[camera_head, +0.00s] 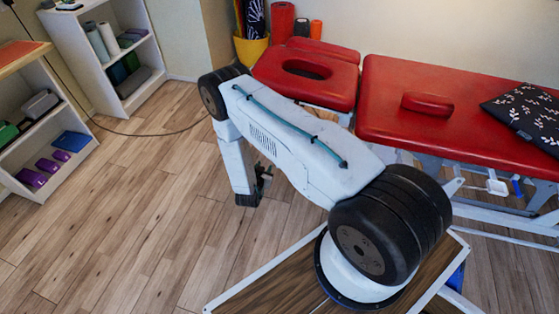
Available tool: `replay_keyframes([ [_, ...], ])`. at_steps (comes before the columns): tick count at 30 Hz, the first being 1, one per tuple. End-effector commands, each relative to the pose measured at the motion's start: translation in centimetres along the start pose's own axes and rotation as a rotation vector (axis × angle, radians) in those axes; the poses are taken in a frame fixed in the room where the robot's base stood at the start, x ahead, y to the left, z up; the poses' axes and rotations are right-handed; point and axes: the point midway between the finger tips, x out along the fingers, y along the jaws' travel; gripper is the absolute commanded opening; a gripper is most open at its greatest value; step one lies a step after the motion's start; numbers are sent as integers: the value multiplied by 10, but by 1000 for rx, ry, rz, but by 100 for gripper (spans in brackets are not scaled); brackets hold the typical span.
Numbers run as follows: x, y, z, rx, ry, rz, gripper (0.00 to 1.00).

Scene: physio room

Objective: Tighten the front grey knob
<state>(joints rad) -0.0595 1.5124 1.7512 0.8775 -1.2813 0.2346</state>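I cannot pick out a grey knob for certain in the head view. The red treatment table (460,122) stands at the right on a pale metal frame, and my arm hides part of that frame. A small pale grey-white piece (497,187) shows under the table, too small to identify. My arm reaches up and left from its base, then bends down over the floor. Its end, with a small dark part that looks like my gripper (263,180), is left of the table and apart from it. Whether the fingers are open or shut is too small to tell.
White shelves (90,50) with rolls and boxes stand at the back left, and another shelf unit (55,125) at the left edge. A yellow pot (250,50) and red rolls stand behind the table. A patterned black cushion (525,112) lies on it.

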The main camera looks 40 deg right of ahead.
Motion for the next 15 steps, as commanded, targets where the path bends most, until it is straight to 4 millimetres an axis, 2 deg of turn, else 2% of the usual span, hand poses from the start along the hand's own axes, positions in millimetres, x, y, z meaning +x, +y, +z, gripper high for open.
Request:
replay_keyframes([
  [1, -2, 19, 15, -17, 39, 15, 36],
  [4, -6, 40, 18, -24, 163, 26, 36],
  [11, -17, 52, 0, -20, 355, 16, 36],
  [15, -6, 53, -7, -19, 375, 17, 36],
])
